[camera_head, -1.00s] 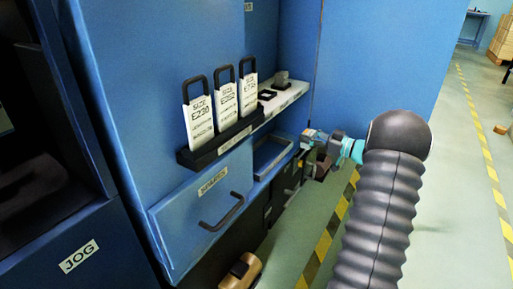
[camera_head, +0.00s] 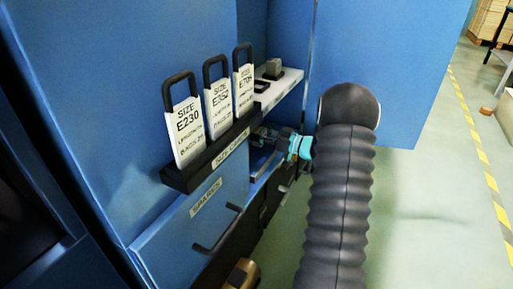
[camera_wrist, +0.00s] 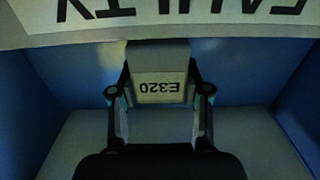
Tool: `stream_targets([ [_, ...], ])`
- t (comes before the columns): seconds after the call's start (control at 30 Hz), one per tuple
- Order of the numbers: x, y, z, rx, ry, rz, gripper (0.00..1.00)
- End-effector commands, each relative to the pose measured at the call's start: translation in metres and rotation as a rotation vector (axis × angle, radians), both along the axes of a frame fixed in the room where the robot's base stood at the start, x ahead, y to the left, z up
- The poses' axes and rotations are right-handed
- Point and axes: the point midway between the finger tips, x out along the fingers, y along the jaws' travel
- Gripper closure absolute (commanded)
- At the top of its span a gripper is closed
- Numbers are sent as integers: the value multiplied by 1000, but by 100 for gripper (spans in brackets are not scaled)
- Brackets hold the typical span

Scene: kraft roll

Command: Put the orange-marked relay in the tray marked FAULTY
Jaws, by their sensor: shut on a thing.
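My gripper (camera_wrist: 160,98) is shut on a pale grey block (camera_wrist: 160,52), which I take to be the relay. Its label reads E320, upside down in the wrist view; no orange mark shows. The block is between the fingers, over or inside a blue-walled tray (camera_wrist: 54,85) with a pale floor. The FAULTY label (camera_wrist: 190,10) is upside down on the rim just beyond the block. I cannot tell whether the block touches the floor. In the head view, my gripper (camera_head: 262,134) is small and dark below the shelf, and the block cannot be made out.
A black holder (camera_head: 212,157) with several white size tags juts out at the left, close to my gripper. Behind it is a white shelf (camera_head: 288,84) with a grey block (camera_head: 273,68) on it. A blue drawer front (camera_head: 190,225) with a handle is below. Open floor lies to the right.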

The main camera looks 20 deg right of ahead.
Motion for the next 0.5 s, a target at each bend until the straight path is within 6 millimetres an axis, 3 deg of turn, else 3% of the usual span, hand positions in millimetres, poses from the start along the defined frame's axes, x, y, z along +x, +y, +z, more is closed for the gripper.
stream_targets([
  [0.27,3,13,-13,0,0,0,90],
  [0.5,3,13,-45,1,1,-1,90],
])
